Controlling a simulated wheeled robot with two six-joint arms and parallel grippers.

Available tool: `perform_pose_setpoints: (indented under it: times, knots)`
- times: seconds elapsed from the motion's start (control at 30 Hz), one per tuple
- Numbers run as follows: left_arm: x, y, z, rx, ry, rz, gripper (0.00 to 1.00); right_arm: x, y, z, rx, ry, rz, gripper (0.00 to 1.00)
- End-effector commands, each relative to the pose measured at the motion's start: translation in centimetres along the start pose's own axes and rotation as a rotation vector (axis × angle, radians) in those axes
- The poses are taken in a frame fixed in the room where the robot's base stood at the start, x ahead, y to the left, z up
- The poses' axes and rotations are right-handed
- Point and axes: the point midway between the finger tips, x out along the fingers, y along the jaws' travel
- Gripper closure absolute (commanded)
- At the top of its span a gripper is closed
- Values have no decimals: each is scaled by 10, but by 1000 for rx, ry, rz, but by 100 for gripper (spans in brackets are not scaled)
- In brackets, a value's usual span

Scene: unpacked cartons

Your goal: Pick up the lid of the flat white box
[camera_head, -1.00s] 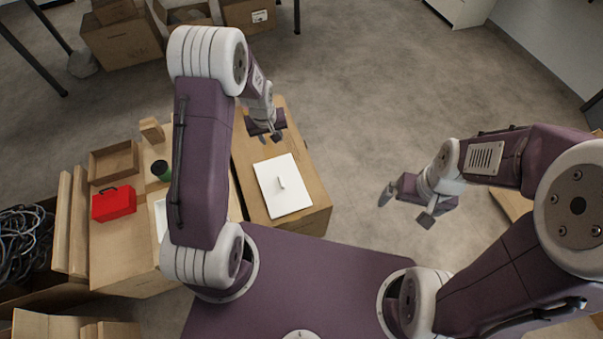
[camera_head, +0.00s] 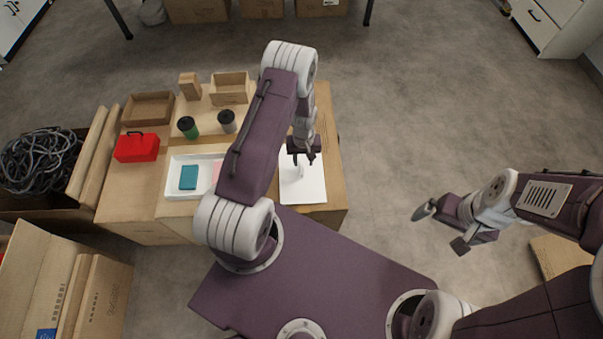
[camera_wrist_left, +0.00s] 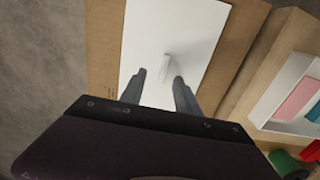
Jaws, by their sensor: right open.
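The lid (camera_head: 312,191) of the flat white box is a white panel with a small upright handle, lying on a carton in the head view. In the left wrist view the lid (camera_wrist_left: 195,28) fills the upper middle, and its handle (camera_wrist_left: 167,62) stands just ahead of the fingertips. My left gripper (camera_head: 304,161) is over the lid near the handle; in the wrist view its fingers (camera_wrist_left: 160,84) are apart with nothing between them. I cannot tell its exact height. My right gripper (camera_head: 442,229) is open and empty over the floor at right.
An open white tray (camera_head: 171,188) with teal and pink items stands left of the lid, partly behind my left arm.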

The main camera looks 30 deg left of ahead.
Motion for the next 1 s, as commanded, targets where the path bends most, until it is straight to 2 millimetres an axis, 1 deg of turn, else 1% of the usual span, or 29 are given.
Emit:
perform_pose_setpoints:
  times: [0.13, 0.3, 0.37, 0.47, 0.63, 0.67, 0.7, 0.8, 1.0]
  knots:
    - [10, -2, 0, 0, -1, 0, 62, 4, 0, 0, 0, 0, 0, 0]
    - [43, -8, 2, 1, -1, 0, 62, 14, 0, 1, 0, 0, 0, 0]
    - [50, -8, 2, 1, -1, 0, 62, 15, 0, 2, 0, 0, 0, 0]
    - [55, -7, 1, 1, 0, 0, 62, 16, 0, 2, 0, 0, 0, 0]
    - [54, -7, 1, 1, 1, 0, 62, 15, 0, 2, 0, 0, 0, 0]
    - [54, -7, 1, 1, 1, 0, 65, 15, 0, 2, 0, 0, 0, 0]
    - [54, -7, 1, 1, 1, 0, 76, 15, 0, 2, 0, 0, 0, 0]
    - [54, -7, 1, 1, 1, 0, 100, 15, 0, 2, 0, 0, 0, 0]
    - [54, -7, 1, 0, 1, 1, 100, 15, 0, 2, 0, 0, 0, 0]
